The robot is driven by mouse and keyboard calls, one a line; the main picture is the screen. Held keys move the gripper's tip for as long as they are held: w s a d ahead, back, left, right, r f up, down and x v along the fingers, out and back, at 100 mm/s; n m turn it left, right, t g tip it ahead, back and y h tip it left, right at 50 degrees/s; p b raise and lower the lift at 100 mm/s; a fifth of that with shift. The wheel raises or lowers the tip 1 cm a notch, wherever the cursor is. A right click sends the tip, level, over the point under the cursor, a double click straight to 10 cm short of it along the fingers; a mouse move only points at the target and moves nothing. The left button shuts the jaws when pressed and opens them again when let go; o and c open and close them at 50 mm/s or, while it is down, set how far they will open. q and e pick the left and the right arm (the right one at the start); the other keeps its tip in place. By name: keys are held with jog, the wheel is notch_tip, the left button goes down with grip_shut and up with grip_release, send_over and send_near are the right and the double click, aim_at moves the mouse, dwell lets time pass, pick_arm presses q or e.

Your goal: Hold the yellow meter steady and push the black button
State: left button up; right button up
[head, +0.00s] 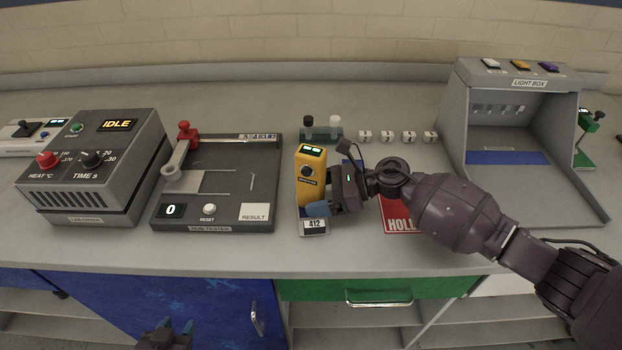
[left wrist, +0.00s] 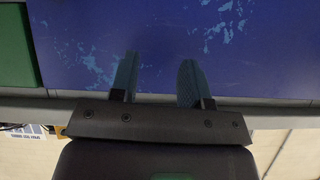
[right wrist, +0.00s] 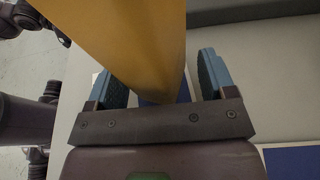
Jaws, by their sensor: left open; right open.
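The yellow meter (head: 311,172) stands upright on the counter, with a lit display on top and a round black button (head: 306,171) on its front. My right gripper (head: 332,190) is at its right side, and one blue finger shows in front of the meter's lower part. In the right wrist view the meter (right wrist: 140,45) lies between the two spread fingers, with a gap beside the right finger; contact on the left is unclear. My left gripper (head: 172,327) is open and empty, low in front of the blue cabinet door, which fills the left wrist view (left wrist: 157,80).
A small stand marked 412 (head: 314,227) is at the meter's foot. The rub tester (head: 265,180) stands to the left, the lab dryer (head: 95,190) beyond it. A red card (head: 400,221) lies under my right arm. Several white cubes (head: 386,137) and the light box (head: 460,115) stand behind and right.

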pick_arm(q)
jog(key=shift+s, duration=0.1)
pick_arm(e)
jog(key=shift+c, duration=0.4)
pick_arm(q)
jog(key=shift+s+f, duration=0.15)
jog(key=shift+s, duration=0.1)
pick_arm(e)
jog(key=c, duration=0.8)
pick_arm(q)
jog(key=c, duration=0.7)
jog(key=shift+w, duration=0.1)
grip_shut()
jog(key=shift+w, duration=0.1)
jog(key=shift+w, duration=0.1)
jog(key=shift+s, duration=0.25)
jog(key=shift+w, duration=0.1)
